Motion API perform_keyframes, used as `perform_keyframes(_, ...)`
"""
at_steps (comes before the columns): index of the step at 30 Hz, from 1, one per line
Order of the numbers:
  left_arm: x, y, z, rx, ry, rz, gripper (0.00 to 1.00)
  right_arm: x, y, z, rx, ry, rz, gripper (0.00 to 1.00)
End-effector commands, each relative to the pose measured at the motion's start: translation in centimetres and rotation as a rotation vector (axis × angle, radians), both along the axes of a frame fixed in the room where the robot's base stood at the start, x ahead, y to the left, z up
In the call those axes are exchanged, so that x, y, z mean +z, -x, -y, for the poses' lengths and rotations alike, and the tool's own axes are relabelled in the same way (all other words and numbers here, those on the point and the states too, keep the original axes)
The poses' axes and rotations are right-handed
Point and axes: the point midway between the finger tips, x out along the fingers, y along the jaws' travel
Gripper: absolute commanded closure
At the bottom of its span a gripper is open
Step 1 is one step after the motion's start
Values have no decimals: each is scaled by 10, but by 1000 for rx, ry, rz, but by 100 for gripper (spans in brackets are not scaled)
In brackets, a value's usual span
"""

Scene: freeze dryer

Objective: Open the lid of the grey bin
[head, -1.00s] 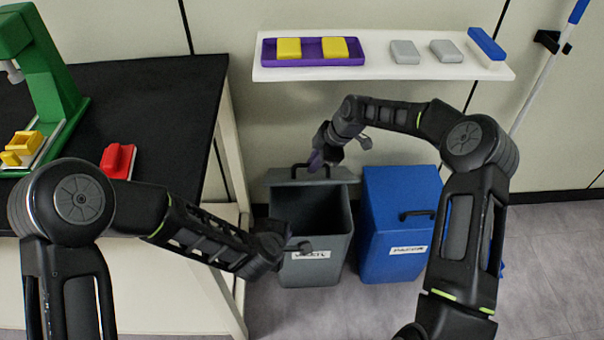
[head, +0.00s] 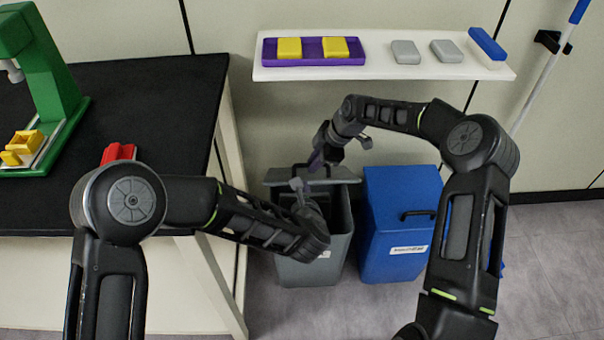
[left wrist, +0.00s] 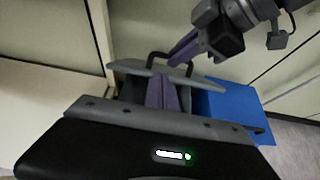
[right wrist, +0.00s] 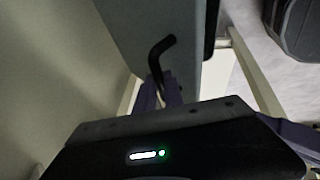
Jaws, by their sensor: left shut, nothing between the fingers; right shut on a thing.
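The grey bin (head: 312,272) stands on the floor with its lid (head: 346,173) raised at the back, about upright. My right gripper (head: 317,162) is shut on the dark lid handle (right wrist: 160,48), at the lid's upper edge. The lid's grey face (right wrist: 135,25) fills the upper middle of the right wrist view. My left gripper (head: 297,185) is shut and empty over the bin's opening, in front of the lid. Its purple fingers (left wrist: 162,92) point at the lid (left wrist: 128,68) in the left wrist view; I cannot tell whether they touch it. My left arm hides part of the bin.
A closed blue bin (head: 400,225) stands close to the right of the grey one. A black-topped table (head: 165,115) is on the left. A white shelf (head: 385,70) with a purple tray (head: 313,60) hangs above the bins.

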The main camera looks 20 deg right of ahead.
Motion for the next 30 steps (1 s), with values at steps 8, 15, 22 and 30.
perform_keyframes(8,-3,-3,0,0,-2,0,100,-4,0,7,-5,11,0,100)
perform_keyframes(15,-15,-25,6,-1,-2,0,100,-4,0,7,-5,11,0,100)
perform_keyframes(22,-34,-59,15,-1,-3,0,100,-4,0,7,-5,11,0,100)
perform_keyframes(30,-47,-84,22,-1,-3,1,100,-4,0,7,-5,11,0,100)
